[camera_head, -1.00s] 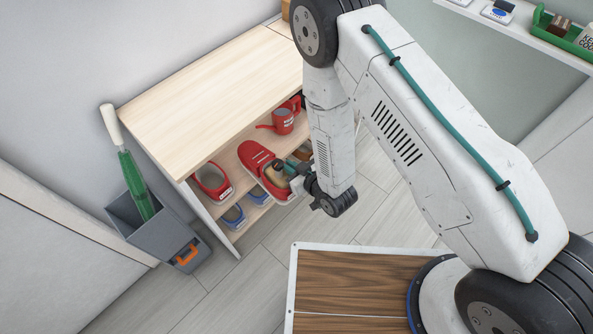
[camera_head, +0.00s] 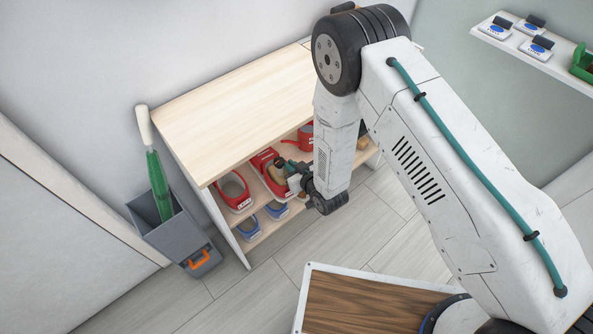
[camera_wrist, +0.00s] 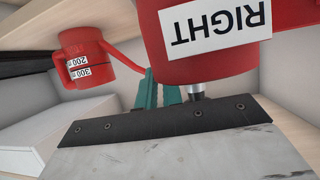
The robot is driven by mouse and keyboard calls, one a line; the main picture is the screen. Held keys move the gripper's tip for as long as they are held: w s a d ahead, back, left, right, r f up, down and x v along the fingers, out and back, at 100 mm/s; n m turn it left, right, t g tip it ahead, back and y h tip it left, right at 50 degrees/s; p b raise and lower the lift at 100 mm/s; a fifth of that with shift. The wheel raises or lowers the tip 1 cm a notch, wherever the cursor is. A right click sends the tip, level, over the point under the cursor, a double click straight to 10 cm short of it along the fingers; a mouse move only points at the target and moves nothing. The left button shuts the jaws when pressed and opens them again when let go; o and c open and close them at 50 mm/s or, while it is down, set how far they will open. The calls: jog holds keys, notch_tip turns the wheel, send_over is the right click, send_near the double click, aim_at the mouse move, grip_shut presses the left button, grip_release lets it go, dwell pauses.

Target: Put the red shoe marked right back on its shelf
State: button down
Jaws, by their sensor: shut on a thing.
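The red shoe marked RIGHT (camera_head: 264,160) is at the open front of the wooden shelf unit (camera_head: 203,187), partly under its top board. My gripper (camera_head: 292,169) is shut on this shoe at its near end. In the wrist view the shoe (camera_wrist: 205,62) fills the upper right, with its white RIGHT label upside down. The teal fingers of my gripper (camera_wrist: 158,90) show below it, and their contact is partly hidden. Another red shoe (camera_head: 234,190) stands to the left on the upper shelf. I cannot tell whether the held shoe touches the shelf board.
Blue shoes (camera_head: 249,228) are on the lower shelf.

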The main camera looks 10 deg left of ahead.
jog(key=shift+w+a, duration=0.55)
jog(key=shift+a, duration=0.2)
jog(key=shift+x, duration=2.05)
jog(key=shift+s+a, duration=0.1)
jog(key=c, duration=1.5)
grip_release()
